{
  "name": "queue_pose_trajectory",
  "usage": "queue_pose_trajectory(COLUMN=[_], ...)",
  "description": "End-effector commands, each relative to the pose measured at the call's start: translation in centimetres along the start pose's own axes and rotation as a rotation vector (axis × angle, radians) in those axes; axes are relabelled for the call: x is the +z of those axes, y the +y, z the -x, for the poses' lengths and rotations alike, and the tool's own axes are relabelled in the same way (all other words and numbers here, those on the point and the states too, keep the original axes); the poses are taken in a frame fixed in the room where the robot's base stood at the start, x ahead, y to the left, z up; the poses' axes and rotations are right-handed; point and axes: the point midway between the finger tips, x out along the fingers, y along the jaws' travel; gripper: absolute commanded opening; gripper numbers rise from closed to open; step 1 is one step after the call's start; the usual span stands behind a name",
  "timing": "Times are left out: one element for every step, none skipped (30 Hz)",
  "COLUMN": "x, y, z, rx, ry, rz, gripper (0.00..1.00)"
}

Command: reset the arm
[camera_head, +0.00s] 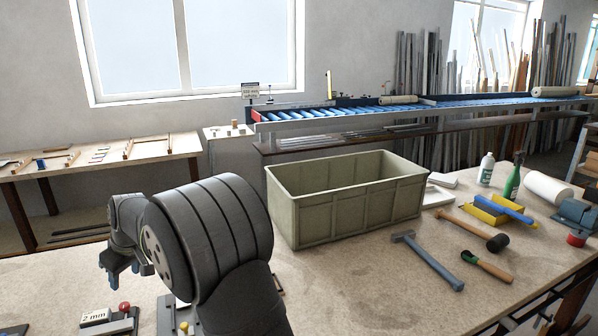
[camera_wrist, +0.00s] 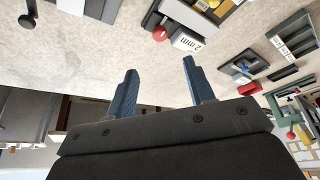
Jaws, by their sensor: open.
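My arm rises from the front of the workbench in the head view, its large dark grey joint at the lower left. My gripper (camera_head: 122,268) hangs at the far left of the arm, partly hidden by my own wrist, with blue fingers pointing down. In the wrist view my gripper (camera_wrist: 160,78) shows two blue fingers well apart with nothing between them. It is open and empty. Beyond the fingers is the speckled benchtop, with a block labelled "2 mm" (camera_wrist: 188,43) and a red knob (camera_wrist: 160,34).
A large olive crate (camera_head: 352,232) stands at the bench middle. To its right lie a grey hammer (camera_head: 428,262), a mallet (camera_head: 472,228), a screwdriver (camera_head: 487,266), bottles and a white roll (camera_head: 548,188). Small fixtures (camera_head: 110,320) sit below my gripper. The front middle bench is mostly clear.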

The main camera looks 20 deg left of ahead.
Motion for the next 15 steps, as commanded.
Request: queue_pose_trajectory(x=[0.0,0.0,0.1,0.0,0.0,0.0,0.0,0.0,0.0,0.0,0.0,0.0,0.0,0.1,0.0], y=[-0.1,-0.1,-0.1,-0.1,-0.1,-0.1,-0.1,-0.1,-0.1,-0.1,-0.1,0.0,0.0,0.0,0.0], z=[-1.2,-1.8,-2.6,-3.2,-3.8,-4.7,-5.2,-5.8,-6.6,-7.2,-7.8,-8.5,-9.0,-9.6,-10.2], rx=[-0.001,-0.002,-0.002,-0.001,-0.002,-0.002,-0.001,-0.001,-0.002,-0.001,-0.001,-0.001,-0.001,-0.001,-0.001], ry=[-0.002,-0.003,-0.003,-0.002,-0.002,-0.003,-0.002,-0.002,-0.002,-0.002,-0.001,-0.002,-0.002,-0.002,-0.001], rz=[0.000,0.000,0.000,0.000,0.001,0.000,0.000,0.000,0.000,0.000,0.000,0.000,0.000,0.000,0.000], gripper=[0.49,0.49,0.49,0.49,0.49,0.49,0.49,0.49,0.49,0.49,0.49,0.49,0.49,0.49,0.49])
